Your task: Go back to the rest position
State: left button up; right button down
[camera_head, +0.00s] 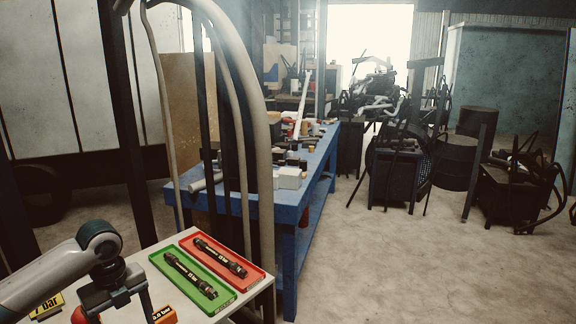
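My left gripper (120,308) hangs over the near table at the bottom left. Its fingers stand well apart, with pale tabletop showing between them. Their tips are cut off by the picture's lower edge. A green tray (222,302) and a red tray (190,238) lie side by side on the white table (150,262), to the right of the gripper. One black hose piece (190,275) lies in the green tray and another (220,258) in the red tray. My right gripper is out of view.
A yellow "7 bar" tag (47,306) and an orange tag (164,315) are near the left gripper. Upright hoses (262,150) stand behind the trays. Beyond is a cluttered blue workbench (290,222). Concrete floor (400,260) is clear at the right front; dark equipment (400,165) stands behind it.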

pick_arm(q)
jog(key=s+d+f+n+h, duration=0.1)
jog(key=s+d+f+n, duration=0.3)
jog(key=d+f, duration=0.75)
jog(key=s+d+f+n+t+h, duration=0.1)
jog(key=s+d+f+n+t, duration=0.1)
jog(key=s+d+f+n, duration=0.5)
jog(key=s+d+f+n+t+h, duration=0.15)
jog(key=s+n, duration=0.25)
jog(key=s, duration=0.6)
jog(key=s+a+f+n+y, duration=0.1)
jog(key=s+a+n+y, duration=0.1)
jog(key=s+a+n, duration=0.3)
jog(key=s+a+n+y, duration=0.1)
jog(key=s+n, duration=0.3)
jog(key=s, duration=0.3)
notch_tip(320, 180, down, 30)
jog(key=s+g, duration=0.1)
jog(key=s, duration=0.1)
jog(key=s+a+f+g, duration=0.1)
jog(key=s+a+f, duration=0.2)
jog(key=s+f, duration=1.4)
jog(key=shift+s+a+b, duration=0.15)
jog(key=shift+b, duration=0.2)
